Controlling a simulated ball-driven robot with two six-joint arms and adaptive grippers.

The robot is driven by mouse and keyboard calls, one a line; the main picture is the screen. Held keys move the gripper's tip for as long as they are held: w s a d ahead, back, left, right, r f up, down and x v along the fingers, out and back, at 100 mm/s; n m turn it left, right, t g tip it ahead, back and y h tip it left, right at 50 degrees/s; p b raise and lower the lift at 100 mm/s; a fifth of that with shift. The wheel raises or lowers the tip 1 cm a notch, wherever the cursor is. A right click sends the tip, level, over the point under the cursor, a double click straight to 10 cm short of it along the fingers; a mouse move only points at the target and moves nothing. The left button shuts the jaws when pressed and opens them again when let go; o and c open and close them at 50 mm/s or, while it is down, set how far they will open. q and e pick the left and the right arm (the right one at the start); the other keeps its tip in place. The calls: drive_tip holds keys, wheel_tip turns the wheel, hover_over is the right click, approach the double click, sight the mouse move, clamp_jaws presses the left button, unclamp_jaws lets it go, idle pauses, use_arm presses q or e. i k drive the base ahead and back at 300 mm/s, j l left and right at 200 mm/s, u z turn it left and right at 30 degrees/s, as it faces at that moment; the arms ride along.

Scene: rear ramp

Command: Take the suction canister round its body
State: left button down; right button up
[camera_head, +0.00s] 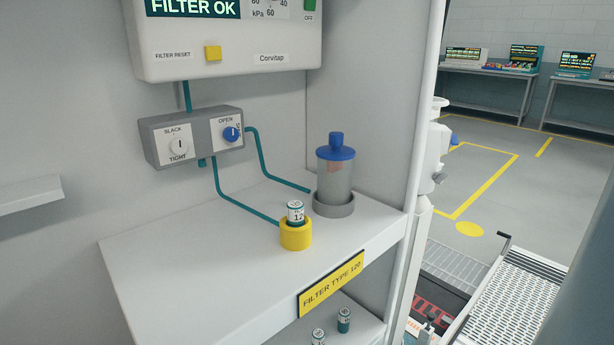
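The suction canister (335,178) is a clear, greyish cylinder with a blue lid and a blue knob on top. It stands upright in a grey round holder (334,205) at the back right of the white shelf (190,265). A teal hose runs to the holder area from the grey valve box (190,137) on the wall. The canister's body shows above the holder, and nothing touches it from the front. Its lower end is hidden in the holder. Neither of my grippers can be made out in the head view.
A yellow cup (295,236) holding a small filter (295,212) stands in front and left of the canister. A white post (418,130) rises to its right. A control panel (230,40) hangs above. The shelf's left part is clear. More filters (344,319) stand below.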

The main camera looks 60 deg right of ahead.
sight(334, 178)
drive_tip(key=z, duration=1.85)
drive_tip(key=l+u, duration=0.3)
drive_tip(key=l, duration=1)
drive_tip(key=i, duration=0.05)
